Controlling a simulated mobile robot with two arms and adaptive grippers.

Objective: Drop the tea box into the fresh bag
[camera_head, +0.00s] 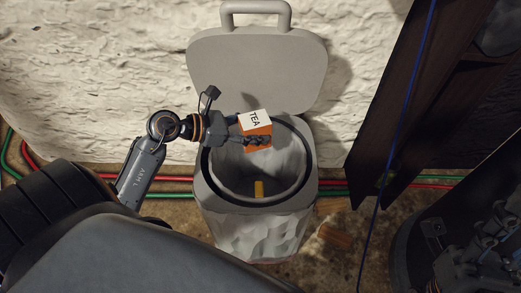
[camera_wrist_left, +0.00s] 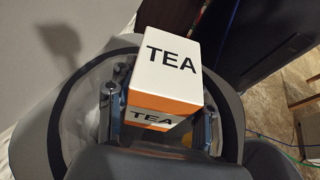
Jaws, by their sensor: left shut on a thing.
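The tea box (camera_head: 256,121) is orange with a white top marked TEA. My left gripper (camera_head: 258,140) is shut on it and holds it over the open bin, near the back of its mouth. In the left wrist view the tea box (camera_wrist_left: 168,66) sits between the two fingers of the left gripper (camera_wrist_left: 158,118). The pale fresh bag (camera_head: 285,170) lines the bin inside a dark ring. A small yellow thing (camera_head: 259,188) lies inside the bag.
The bin's grey lid (camera_head: 258,70) stands open behind the mouth, against the rough white wall (camera_head: 100,70). Red and green cables (camera_head: 340,188) run along the floor. A dark wooden frame (camera_head: 400,100) and a blue cord (camera_head: 400,110) are at the right.

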